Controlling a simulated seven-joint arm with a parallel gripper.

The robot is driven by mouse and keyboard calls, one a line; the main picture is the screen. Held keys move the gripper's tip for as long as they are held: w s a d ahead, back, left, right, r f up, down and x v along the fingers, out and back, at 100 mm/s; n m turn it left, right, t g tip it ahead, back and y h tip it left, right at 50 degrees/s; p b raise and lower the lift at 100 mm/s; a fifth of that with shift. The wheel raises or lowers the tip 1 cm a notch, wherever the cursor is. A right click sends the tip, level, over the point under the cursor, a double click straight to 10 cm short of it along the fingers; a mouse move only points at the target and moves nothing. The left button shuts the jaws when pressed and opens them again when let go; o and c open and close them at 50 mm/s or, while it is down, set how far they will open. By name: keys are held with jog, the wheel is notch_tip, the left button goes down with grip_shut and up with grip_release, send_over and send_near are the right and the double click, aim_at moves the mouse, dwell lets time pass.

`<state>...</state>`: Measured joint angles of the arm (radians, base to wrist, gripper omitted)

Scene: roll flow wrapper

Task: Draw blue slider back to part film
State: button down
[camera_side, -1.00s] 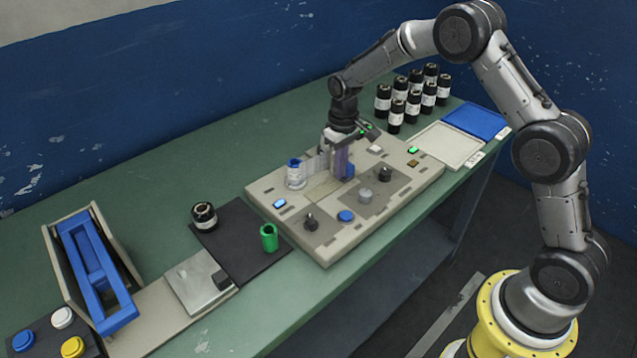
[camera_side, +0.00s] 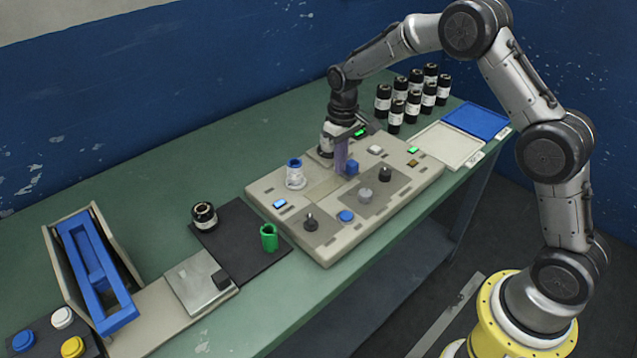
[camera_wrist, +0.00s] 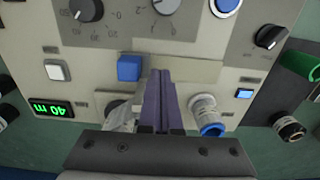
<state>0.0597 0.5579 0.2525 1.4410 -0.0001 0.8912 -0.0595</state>
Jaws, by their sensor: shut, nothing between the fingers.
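The blue slider (camera_side: 352,168) is a small blue block on the beige machine panel (camera_side: 262,188). In the wrist view the blue slider (camera_wrist: 130,67) sits just left of my fingertips; I cannot tell whether they touch. My gripper (camera_side: 341,174) points down over the middle of the panel, its purple fingers shut and empty. In the wrist view my gripper (camera_wrist: 160,73) ends over a pale strip on the panel. A white film-wrapped post with a blue top (camera_side: 295,175) stands left of my gripper. Another whitish wrapped piece (camera_wrist: 121,119) is partly hidden behind my gripper.
Dark knobs (camera_side: 385,174) and a round blue button (camera_side: 346,216) lie at the panel's front. Several black cylinders (camera_side: 397,114) stand behind it at the right. Beige (camera_side: 447,147) and blue (camera_side: 478,121) trays lie right.

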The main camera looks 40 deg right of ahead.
notch_tip(320, 180, up, 6)
jog(key=shift+r, duration=0.15)
dwell(0.5)
notch_tip(320, 180, up, 10)
jog(key=s+t, duration=0.2)
jog(key=s+a+r+t, duration=0.2)
jog(key=s+r, duration=0.7)
jog(key=s, duration=0.3)
jog(key=s+t, duration=0.2)
jog(key=s, duration=1.1)
jog(key=s+a+f, duration=0.1)
jog(key=s+f, duration=0.5)
jog(key=shift+f, duration=0.2)
